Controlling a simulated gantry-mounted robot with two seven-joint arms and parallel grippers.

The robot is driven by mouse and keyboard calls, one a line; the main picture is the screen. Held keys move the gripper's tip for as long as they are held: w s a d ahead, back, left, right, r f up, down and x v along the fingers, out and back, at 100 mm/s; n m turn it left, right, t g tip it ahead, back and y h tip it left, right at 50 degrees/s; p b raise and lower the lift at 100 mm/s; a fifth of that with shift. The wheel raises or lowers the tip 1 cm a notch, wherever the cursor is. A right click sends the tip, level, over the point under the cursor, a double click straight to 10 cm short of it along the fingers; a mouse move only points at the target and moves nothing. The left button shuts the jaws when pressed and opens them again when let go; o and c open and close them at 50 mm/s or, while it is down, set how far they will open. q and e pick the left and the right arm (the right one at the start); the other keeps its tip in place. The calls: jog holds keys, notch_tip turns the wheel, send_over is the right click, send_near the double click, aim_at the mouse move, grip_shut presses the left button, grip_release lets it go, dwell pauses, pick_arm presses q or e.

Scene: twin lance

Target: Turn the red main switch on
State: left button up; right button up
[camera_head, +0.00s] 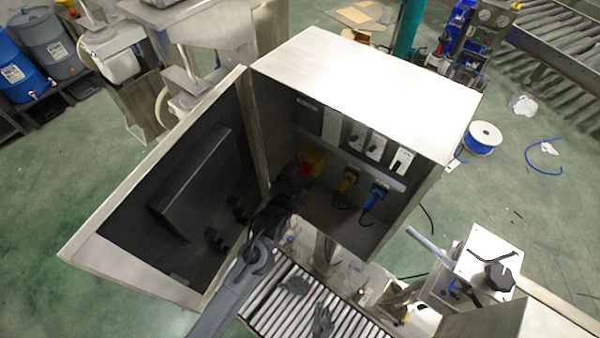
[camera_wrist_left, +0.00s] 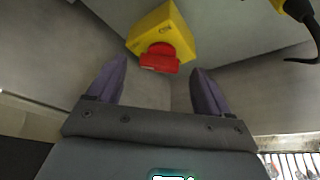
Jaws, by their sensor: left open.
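The red main switch (camera_wrist_left: 160,58) sits on a yellow housing (camera_wrist_left: 158,24) inside the grey electrical cabinet (camera_head: 375,85). In the head view the yellow housing (camera_head: 314,157) is on the cabinet's left inner side, with the red switch (camera_head: 304,170) partly hidden by my gripper. My left gripper (camera_head: 292,180) reaches into the cabinet from below, just in front of the switch. In the left wrist view its purple fingers (camera_wrist_left: 157,75) are open and spread to either side of the red switch, with nothing between them; contact is not visible. My right gripper is not in view.
The cabinet door (camera_head: 110,250) stands open on the left. Yellow (camera_head: 347,180) and blue (camera_head: 376,194) plugs with cables are right of the switch, below several white breakers (camera_head: 376,146). A roller conveyor (camera_head: 275,305) lies below.

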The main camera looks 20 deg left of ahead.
pick_arm(q)
jog(key=shift+w+f, duration=0.2)
jog(key=shift+w, duration=0.5)
jog(key=c, duration=1)
jog(key=shift+c, duration=0.2)
